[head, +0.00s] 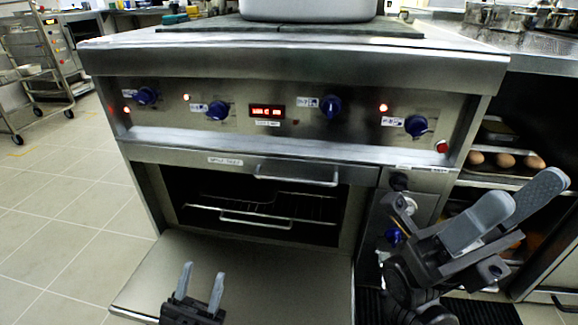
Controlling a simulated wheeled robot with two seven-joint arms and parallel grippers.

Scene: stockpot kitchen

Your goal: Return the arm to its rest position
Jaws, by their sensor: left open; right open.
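My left gripper (201,287) is low in the head view, in front of the lowered oven door (150,275). Its two grey fingers point up and stand apart with nothing between them. My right gripper (514,212) is at the right, in front of the stove's right side and the shelves beside it. Its two grey fingers are apart and empty, tilted up to the right. My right arm's links show below it, covering part of the stove's lower right panel.
The stove (290,60) fills the middle, with blue knobs and lit red lamps. Its oven (265,205) is open, with a wire rack inside. A large pot (308,9) sits on top. Shelves with brown round items (505,160) are at right. The tiled floor (60,210) at left is clear.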

